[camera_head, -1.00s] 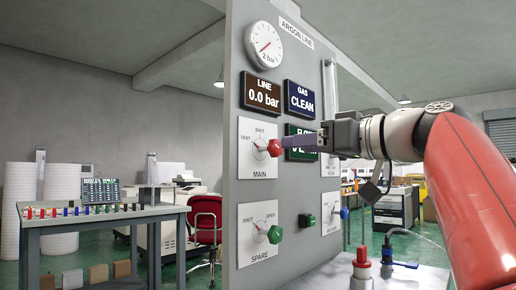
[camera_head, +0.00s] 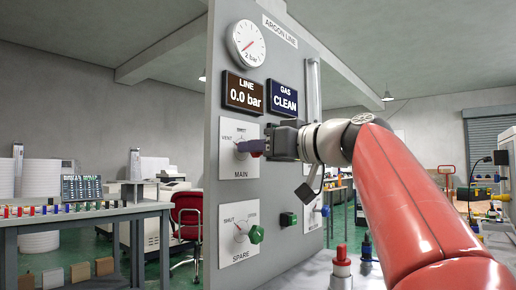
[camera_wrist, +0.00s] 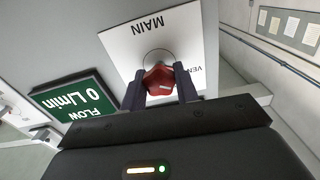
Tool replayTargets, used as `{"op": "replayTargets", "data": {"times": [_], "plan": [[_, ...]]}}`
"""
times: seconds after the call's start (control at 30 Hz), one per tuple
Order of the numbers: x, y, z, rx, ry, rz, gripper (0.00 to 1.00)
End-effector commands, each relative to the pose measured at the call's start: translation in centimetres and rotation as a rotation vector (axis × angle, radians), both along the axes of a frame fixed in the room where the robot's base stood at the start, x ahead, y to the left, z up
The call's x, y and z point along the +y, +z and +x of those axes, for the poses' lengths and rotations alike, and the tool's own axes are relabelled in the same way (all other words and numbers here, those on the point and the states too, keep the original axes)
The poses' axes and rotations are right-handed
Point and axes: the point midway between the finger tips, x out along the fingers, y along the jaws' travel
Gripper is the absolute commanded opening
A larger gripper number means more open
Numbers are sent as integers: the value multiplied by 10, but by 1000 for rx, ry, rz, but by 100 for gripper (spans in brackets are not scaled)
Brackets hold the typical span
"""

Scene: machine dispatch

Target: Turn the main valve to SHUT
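The main valve is a red knob on the white MAIN plate (camera_head: 240,166) of the grey ARGON LINE panel. In the wrist view the red knob (camera_wrist: 160,79) sits between the two dark fingers of my gripper (camera_wrist: 159,82), one on each side and very close. I cannot tell whether they press on it. In the head view my gripper (camera_head: 250,147) reaches in from the right, level with the knob, and hides most of it. VENT is readable at the plate's left, with SHUT at the top. The right of the dial is covered, and the pointer's exact setting is unclear.
The SPARE valve's green knob (camera_head: 256,235) is below, with a small green knob (camera_head: 288,219) beside it. The line display (camera_head: 244,94) reads 0.0 bar, the gas display (camera_head: 286,99) reads CLEAN. The FLOW display (camera_wrist: 78,98) is beside my gripper. A table (camera_head: 90,216) stands left.

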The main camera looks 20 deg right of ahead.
Motion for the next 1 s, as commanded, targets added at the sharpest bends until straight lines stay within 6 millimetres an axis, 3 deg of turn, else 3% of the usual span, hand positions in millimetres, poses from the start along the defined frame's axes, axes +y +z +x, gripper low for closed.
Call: {"op": "replayTargets", "data": {"times": [0.17,0.57,1.0], "plan": [[0,0,0,0,-1,0,8],[0,1,0,52,0,72,8],[0,1,0,271,1,371,8]]}}
